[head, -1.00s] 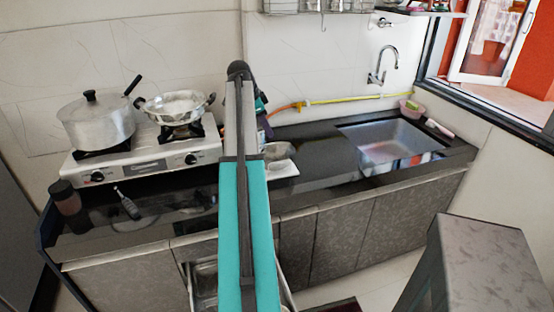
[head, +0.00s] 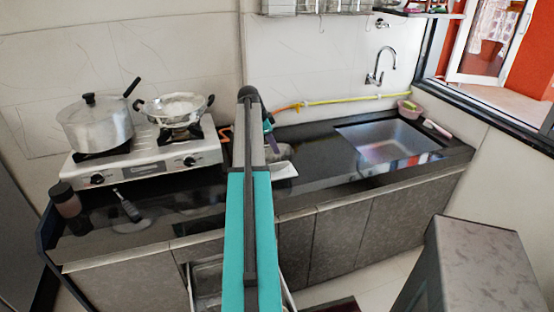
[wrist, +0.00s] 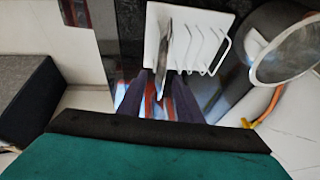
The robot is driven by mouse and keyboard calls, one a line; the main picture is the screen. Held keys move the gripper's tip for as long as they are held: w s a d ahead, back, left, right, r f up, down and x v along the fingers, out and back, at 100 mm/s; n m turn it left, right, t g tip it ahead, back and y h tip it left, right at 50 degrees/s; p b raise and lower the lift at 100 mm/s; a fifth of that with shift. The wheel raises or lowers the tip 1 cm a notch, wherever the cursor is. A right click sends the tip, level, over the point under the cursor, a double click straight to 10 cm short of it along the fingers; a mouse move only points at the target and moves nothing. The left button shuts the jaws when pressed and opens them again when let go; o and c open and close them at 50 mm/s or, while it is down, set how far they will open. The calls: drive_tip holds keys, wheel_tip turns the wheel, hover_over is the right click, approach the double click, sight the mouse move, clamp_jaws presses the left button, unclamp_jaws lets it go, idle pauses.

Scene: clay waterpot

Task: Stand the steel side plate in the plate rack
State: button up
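The white plate rack (wrist: 205,20) with wire loops shows at the top middle of the wrist view. In the head view only its right edge (head: 287,170) shows beside my arm. The steel side plate (wrist: 164,52) appears nearly edge-on as a narrow grey strip over the left part of the rack. My gripper (wrist: 160,90) has its dark fingers close together on either side of the plate's near end and appears shut on it. Whether the plate's lower edge touches the rack or sits in a slot cannot be told.
A steel pot (wrist: 285,45) stands close right of the rack in the wrist view. In the head view, the stove (head: 150,155) holds a lidded pot (head: 95,125) and a pan (head: 175,108). The sink (head: 390,140) is right; dark counter between is clear.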

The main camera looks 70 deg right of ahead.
sight(278, 159)
drive_tip(key=shift+s+f, duration=0.1)
idle(0.3)
drive_tip(key=shift+p+x, duration=1)
drive_tip(key=shift+x, duration=1.55)
clamp_jaws()
